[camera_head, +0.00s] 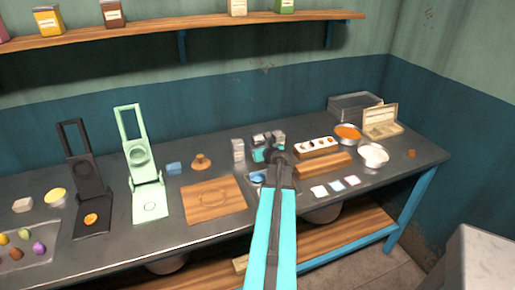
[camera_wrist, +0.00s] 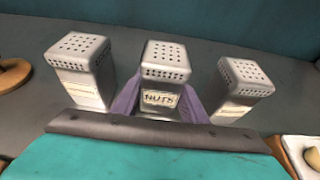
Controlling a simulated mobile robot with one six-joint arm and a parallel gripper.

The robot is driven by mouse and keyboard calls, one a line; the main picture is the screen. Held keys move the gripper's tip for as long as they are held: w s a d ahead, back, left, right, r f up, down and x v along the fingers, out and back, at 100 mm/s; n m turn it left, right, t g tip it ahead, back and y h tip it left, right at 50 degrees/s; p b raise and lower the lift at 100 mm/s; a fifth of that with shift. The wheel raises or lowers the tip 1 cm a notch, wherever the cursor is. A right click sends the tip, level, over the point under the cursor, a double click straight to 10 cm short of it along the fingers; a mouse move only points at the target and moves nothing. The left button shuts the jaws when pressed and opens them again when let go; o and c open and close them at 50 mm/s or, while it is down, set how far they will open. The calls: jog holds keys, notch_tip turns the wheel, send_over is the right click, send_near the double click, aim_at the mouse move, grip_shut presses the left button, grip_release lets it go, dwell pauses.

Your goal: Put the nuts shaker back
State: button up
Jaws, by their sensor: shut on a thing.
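The nuts shaker (camera_wrist: 162,80) is a grey metal shaker with a perforated top and a "NUTS" label, in the middle of the wrist view. My gripper (camera_wrist: 160,104) is shut on it, with purple fingers at its left and right sides. It stands upright between two similar shakers, one at left (camera_wrist: 80,68) and one at right (camera_wrist: 240,88), apart from both. Its base is hidden, so I cannot tell whether it touches the counter. In the head view my gripper (camera_head: 268,151) reaches the back of the counter and partly hides the shakers.
The dark counter (camera_head: 220,168) holds a wooden board (camera_head: 212,200), a light green press (camera_head: 146,195), a black press (camera_head: 90,200), a white holder (camera_head: 315,148), a wooden block (camera_head: 322,165) and bowls of orange (camera_head: 347,134) and white contents (camera_head: 373,155). A shelf (camera_head: 200,32) runs above.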

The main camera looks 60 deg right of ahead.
jog(key=shift+f, duration=0.1)
jog(key=o, duration=1.1)
jog(key=shift+o, duration=0.2)
jog(key=shift+r, duration=0.2)
jog(key=shift+b+v, duration=0.9)
jog(key=shift+v, duration=5.1)
